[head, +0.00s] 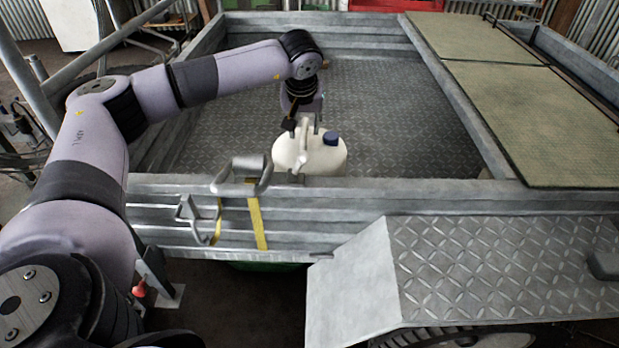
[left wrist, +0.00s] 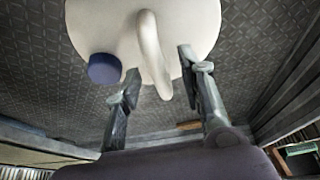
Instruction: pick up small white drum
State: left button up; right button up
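The small white drum (head: 325,157) stands upright on the trailer bed just behind the near side wall, which hides its lower part. It has a blue cap and a moulded top handle. My left gripper (head: 303,122) reaches down from above to the drum's handle. In the left wrist view, the white drum (left wrist: 205,22) fills the top. The two fingers of my left gripper (left wrist: 158,75) are apart, with the handle (left wrist: 151,50) running between their tips. I cannot tell whether either finger touches it. My right gripper is not in view.
The trailer's near wall (head: 155,210) carries a metal latch (head: 242,174) and a yellow strap (head: 257,222) in front of the drum. The tread-plate bed (head: 400,120) behind it is clear. Green-topped boards (head: 520,110) lie at the right, above a tread-plate fender (head: 500,262).

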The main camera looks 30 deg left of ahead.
pick_arm(q)
grip_shut()
jog(key=shift+r, duration=0.1)
dwell(0.8)
